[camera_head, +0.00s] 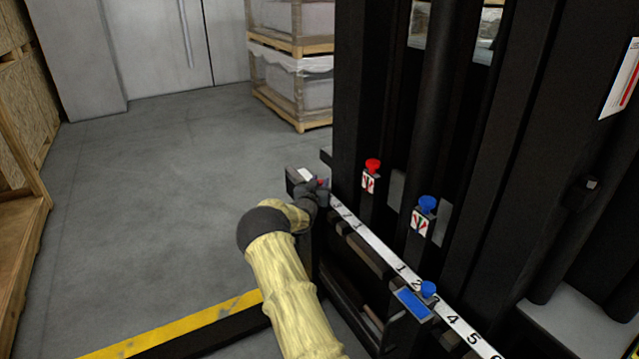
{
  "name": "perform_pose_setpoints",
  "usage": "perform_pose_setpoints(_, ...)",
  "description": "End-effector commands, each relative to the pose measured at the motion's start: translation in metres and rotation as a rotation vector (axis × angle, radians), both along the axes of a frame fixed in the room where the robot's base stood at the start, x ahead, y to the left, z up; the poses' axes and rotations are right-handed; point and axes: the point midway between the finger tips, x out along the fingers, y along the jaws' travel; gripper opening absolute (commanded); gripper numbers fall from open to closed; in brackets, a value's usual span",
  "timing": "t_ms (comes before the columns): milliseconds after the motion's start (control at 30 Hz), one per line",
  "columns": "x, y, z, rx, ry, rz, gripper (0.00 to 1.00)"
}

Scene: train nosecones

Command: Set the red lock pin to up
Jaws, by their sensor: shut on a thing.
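My gripper (319,188) is at the left end of the numbered scale rail. It is shut on a small red pin (322,182), which I take to be the red lock pin. The fingers hide most of the pin, so I cannot tell whether it is up or down. A separate red knob (373,165) stands on a black post to the right of my gripper, above a white label with red marks (370,182). My gripper is apart from that knob.
A blue knob (427,203) stands on another post to the right. A blue pin (428,288) and blue plate (413,303) sit along the scale rail (380,247). Black uprights crowd the right side. The grey floor (160,190) at left is open. Wrapped pallets (297,85) stand behind.

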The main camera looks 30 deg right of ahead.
Motion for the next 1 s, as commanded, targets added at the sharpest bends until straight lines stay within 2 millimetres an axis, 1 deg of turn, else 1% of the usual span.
perform_pose_setpoints(100, 0.001, 0.0, 0.016, 0.001, -0.004, 0.001, 0.0)
perform_pose_setpoints(233, 0.0, -0.001, 0.032, 0.001, -0.002, 0.0, 0.0)
perform_pose_setpoints(300, 0.0, -0.001, 0.036, 0.0, -0.001, 0.0, 0.0)
perform_pose_setpoints(567, 0.0, -0.001, 0.037, -0.004, -0.005, 0.0, 0.0)
perform_pose_setpoints(600, 0.001, -0.001, 0.037, -0.005, -0.005, 0.001, 0.34)
perform_pose_setpoints(700, 0.001, 0.0, 0.037, -0.003, -0.005, 0.0, 0.5)
perform_pose_setpoints(1000, 0.0, 0.0, 0.035, -0.001, -0.002, 0.0, 0.5)
